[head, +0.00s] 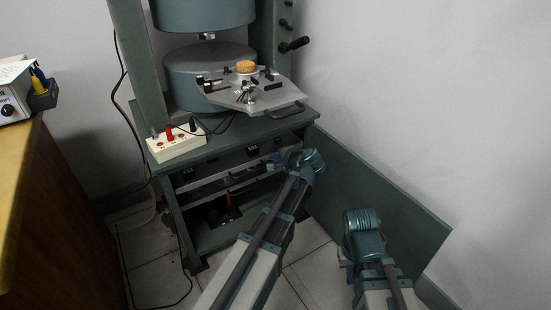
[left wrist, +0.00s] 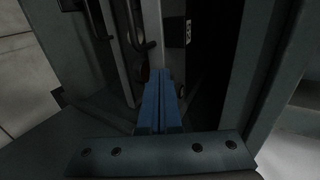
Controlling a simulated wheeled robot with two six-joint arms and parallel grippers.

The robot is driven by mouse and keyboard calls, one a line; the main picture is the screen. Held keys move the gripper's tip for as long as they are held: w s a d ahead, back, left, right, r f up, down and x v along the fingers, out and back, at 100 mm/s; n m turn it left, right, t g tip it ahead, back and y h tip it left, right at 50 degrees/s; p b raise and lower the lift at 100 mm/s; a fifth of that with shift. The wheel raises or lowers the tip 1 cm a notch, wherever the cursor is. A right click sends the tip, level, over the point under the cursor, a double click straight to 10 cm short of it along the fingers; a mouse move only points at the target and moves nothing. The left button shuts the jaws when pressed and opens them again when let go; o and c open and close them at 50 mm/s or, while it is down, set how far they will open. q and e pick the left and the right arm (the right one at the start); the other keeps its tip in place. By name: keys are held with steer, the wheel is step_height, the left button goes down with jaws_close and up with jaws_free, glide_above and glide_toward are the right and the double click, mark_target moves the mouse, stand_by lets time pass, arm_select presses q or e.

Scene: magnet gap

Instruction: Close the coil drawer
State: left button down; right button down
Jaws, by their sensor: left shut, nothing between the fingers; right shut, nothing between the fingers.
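The coil drawer (head: 228,183) sits under the green bench top in the head view, low in the magnet stand. My arm covers its right end, so I cannot tell how far it stands out. In the left wrist view, pale drawer fronts with dark handles (left wrist: 138,32) stand turned on end. My left gripper (left wrist: 160,76) is shut and empty, its blue fingers close to a pale front; I cannot tell whether they touch. My right gripper (head: 345,262) is shut and empty, lower right, away from the drawer.
The magnet (head: 210,75) stands on the bench with a grey plate (head: 270,97) of small parts. A white socket box (head: 175,146) sits on the bench's left corner. A green panel (head: 390,205) stands out at right. A wooden desk (head: 25,170) is at left.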

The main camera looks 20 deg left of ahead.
mark_target(260, 147)
arm_select(q)
steer(key=w+a, duration=0.3)
steer(key=a, duration=0.1)
steer(key=shift+w, duration=0.2)
steer(key=shift+r, duration=0.1)
